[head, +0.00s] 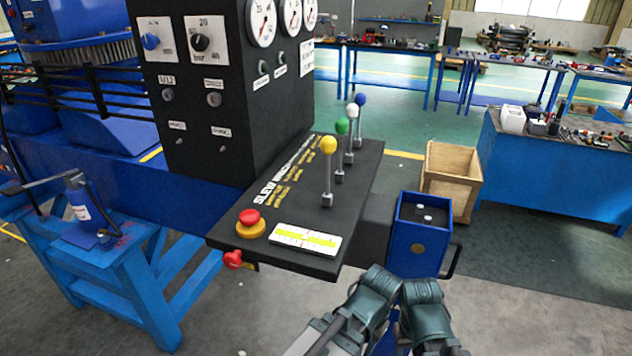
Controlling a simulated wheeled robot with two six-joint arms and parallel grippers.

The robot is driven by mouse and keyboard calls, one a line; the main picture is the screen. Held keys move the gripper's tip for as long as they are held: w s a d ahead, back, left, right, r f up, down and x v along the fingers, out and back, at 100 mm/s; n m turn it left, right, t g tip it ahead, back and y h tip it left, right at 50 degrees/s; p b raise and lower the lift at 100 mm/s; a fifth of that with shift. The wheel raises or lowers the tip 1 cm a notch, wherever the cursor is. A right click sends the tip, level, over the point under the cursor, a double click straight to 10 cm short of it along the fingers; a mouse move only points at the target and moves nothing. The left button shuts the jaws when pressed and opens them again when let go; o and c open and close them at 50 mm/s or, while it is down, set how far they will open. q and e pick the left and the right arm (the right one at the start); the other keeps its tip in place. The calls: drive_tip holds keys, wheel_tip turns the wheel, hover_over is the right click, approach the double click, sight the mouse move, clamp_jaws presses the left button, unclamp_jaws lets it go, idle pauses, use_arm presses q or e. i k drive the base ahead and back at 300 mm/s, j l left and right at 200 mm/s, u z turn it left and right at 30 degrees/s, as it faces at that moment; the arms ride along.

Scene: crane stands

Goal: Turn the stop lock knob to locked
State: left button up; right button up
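A small red knob (234,260) sits at the lower front edge of the black control console (315,265), with a yellow tag beside it. It looks like the stop lock knob; its label and set position are too small to read. A red mushroom button (249,216) on a yellow base stands just above it on the console top. Two dark teal parts of my arms show at the bottom centre, right of and apart from the knob.
Several levers with coloured balls, one of them yellow (327,145), rise from the console. A blue box (420,235) is right of it. A blue stand with a bottle (85,212) is at left. A wooden crate (450,175) stands behind. Floor before the console is open.

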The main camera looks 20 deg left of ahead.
sight(232, 259)
drive_tip(key=k+j+u, duration=0.15)
drive_tip(key=u, duration=0.15)
drive_tip(key=j+u, duration=0.2)
drive_tip(key=u, duration=0.5)
